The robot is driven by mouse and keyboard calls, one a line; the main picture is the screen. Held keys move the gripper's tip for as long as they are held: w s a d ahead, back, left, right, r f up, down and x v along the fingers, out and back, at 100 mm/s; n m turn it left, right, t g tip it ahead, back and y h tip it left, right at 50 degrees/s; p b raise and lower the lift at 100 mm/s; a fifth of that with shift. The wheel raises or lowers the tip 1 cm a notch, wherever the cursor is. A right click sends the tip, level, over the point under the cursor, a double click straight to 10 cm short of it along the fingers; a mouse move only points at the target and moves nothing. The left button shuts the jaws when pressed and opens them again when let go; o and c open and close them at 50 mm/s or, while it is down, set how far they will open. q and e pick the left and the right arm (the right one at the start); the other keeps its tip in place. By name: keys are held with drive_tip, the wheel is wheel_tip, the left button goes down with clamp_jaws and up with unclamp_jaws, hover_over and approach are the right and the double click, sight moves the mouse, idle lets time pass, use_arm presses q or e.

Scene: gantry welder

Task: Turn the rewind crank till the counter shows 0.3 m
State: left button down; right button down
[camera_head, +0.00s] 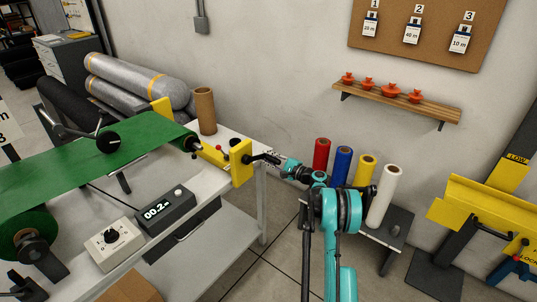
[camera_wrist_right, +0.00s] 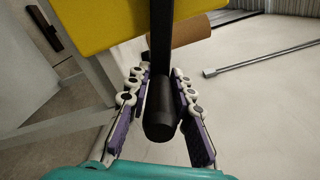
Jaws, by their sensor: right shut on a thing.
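The rewind crank shows as a black arm with a dark handle beside the yellow bracket (camera_head: 241,163) at the right end of the bench. In the right wrist view the crank's black handle (camera_wrist_right: 160,108) lies between the fingers of my right gripper (camera_wrist_right: 160,98), which is shut on it. My right gripper (camera_head: 283,166) also shows in the head view at the crank. The counter (camera_head: 164,211) is a dark box on the bench front, and its display appears to read 00.2 m. My left gripper is not in view.
A green web (camera_head: 90,155) runs across the bench to the rewind end. A white control box with a knob (camera_head: 109,243) sits left of the counter. Red, blue, yellow and white rolls (camera_head: 383,195) stand on a low table close behind my right arm. A cardboard tube (camera_head: 205,110) stands at the back.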

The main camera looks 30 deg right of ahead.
drive_tip(key=shift+s+a+f, duration=0.1)
drive_tip(key=shift+a+f, duration=0.2)
drive_tip(key=shift+f, duration=0.5)
drive_tip(key=shift+a+f, duration=0.1)
drive_tip(key=c, duration=1.3)
unclamp_jaws()
drive_tip(key=shift+c, duration=0.2)
drive_tip(key=v, duration=1.2)
